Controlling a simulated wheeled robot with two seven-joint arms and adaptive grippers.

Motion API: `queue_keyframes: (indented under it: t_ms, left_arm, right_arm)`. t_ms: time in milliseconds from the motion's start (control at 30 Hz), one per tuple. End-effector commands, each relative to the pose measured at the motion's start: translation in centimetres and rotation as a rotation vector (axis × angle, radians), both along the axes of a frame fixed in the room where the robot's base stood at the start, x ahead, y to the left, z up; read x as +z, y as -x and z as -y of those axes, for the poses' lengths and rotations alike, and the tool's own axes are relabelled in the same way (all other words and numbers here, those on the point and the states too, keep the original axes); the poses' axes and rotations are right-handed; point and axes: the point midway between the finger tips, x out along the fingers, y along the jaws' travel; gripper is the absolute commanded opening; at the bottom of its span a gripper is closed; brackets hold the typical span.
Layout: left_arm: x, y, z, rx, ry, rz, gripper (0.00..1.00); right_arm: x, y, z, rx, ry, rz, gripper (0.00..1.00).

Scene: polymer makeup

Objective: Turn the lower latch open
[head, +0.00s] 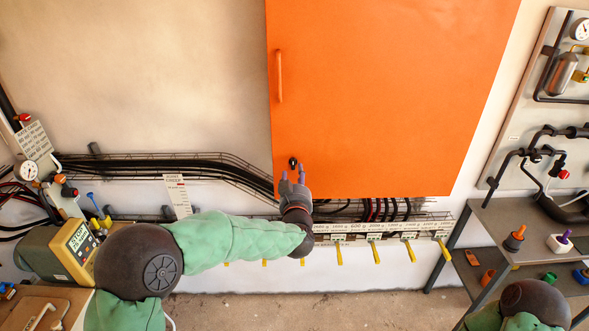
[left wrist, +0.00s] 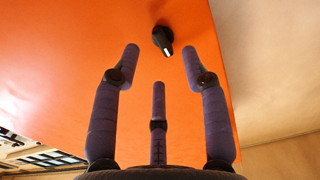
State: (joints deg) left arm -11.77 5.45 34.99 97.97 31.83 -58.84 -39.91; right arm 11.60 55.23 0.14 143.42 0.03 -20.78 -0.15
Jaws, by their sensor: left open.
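The lower latch (head: 293,162) is a small black knob near the bottom left of the orange cabinet door (head: 380,90). In the left wrist view the latch (left wrist: 163,41) has a pale mark on its tip and sits beyond the fingertips, between the two outer fingers. My left gripper (head: 292,178) is just below the latch in the head view, its purple fingers spread. In the left wrist view the gripper (left wrist: 160,60) is open and empty, and no finger visibly touches the latch. My right gripper is out of view.
A long orange handle (head: 279,76) is higher on the door. A cable tray (head: 230,170) runs along the wall, with yellow-handled tools (head: 375,250) hanging below right. A grey shelf (head: 500,225) stands at right, and a yellow-green machine (head: 60,250) at left.

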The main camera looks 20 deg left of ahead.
Motion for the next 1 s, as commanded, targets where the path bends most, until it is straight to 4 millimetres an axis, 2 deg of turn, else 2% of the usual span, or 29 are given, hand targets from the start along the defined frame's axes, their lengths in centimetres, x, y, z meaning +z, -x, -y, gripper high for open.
queue_keyframes:
  t_ms: [100, 300, 667, 700, 833, 867, 1000]
  left_arm:
    - [-0.1, -1.9, -0.6, 0.001, -0.001, 0.000, 0.45]
    - [0.0, -3.9, -1.1, -0.001, 0.000, 0.000, 0.45]
    - [0.0, -4.4, -1.2, -0.001, 0.000, 0.000, 0.45]
    - [0.0, -4.4, -1.2, -0.001, 0.000, 0.000, 0.42]
    - [0.0, -4.4, -1.2, -0.002, 0.000, 0.000, 0.06]
    - [0.0, -4.4, -1.2, -0.002, 0.000, 0.000, 0.00]
    - [0.0, -4.3, -1.2, -0.002, 0.000, 0.000, 0.00]
  right_arm:
    - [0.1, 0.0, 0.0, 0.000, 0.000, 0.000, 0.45]
    - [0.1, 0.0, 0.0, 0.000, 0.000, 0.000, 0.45]
    - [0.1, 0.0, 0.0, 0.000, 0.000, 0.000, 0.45]
    - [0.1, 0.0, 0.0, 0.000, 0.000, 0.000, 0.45]
    - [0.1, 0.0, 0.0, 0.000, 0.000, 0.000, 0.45]
    - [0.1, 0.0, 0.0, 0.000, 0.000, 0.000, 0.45]
    - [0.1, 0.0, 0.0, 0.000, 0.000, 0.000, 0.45]
